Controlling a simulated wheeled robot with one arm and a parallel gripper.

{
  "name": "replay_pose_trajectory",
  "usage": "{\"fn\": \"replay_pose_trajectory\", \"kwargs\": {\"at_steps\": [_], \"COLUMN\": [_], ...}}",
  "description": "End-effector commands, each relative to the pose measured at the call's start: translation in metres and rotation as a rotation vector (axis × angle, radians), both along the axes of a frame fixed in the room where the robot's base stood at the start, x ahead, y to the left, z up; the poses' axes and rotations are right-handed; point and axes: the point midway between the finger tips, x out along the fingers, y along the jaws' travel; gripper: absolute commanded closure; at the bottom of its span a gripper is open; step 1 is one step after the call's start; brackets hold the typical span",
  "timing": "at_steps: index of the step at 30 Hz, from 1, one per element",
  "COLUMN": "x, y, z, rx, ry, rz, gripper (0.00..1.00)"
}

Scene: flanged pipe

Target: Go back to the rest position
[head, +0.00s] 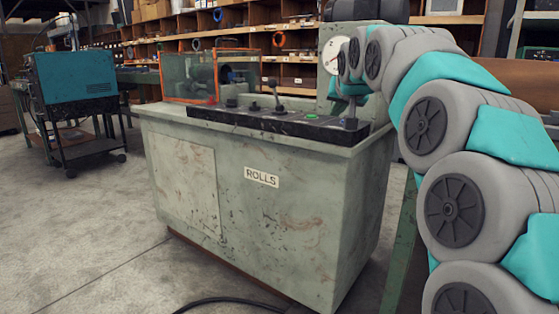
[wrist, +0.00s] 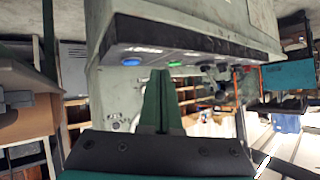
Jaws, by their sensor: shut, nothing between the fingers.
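My gripper (wrist: 160,75) shows in the wrist view as two dark green fingers lying together, with nothing between them. The picture there is upside down. The fingers point toward the black control panel (wrist: 215,46) of the machine, close to a blue button (wrist: 131,61) and a green button (wrist: 175,63). Whether they touch the panel I cannot tell. In the head view my arm reaches from the right edge up and over to the panel's right end. The fingertips are hard to make out there. No flanged pipe is seen in either view.
A grey-green machine cabinet (head: 262,222) marked ROLLS stands in the middle, with levers and an orange-framed guard (head: 190,76) on top. A teal machine on a black cart (head: 75,75) stands at left. Shelves (head: 165,50) line the back. The floor at front left is mostly clear, with a black cable (head: 225,300).

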Motion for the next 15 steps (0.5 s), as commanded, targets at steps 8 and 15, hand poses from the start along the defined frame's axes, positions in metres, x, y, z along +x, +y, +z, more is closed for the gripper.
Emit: {"fn": "replay_pose_trajectory", "kwargs": {"at_steps": [8,15], "x": [-0.033,-0.089], "y": [0.006,0.011], "z": [-0.03,-0.078], "rx": [-0.029,-0.071], "ry": [0.109,0.272], "rz": [0.032,0.074], "gripper": [1.0,1.0]}}
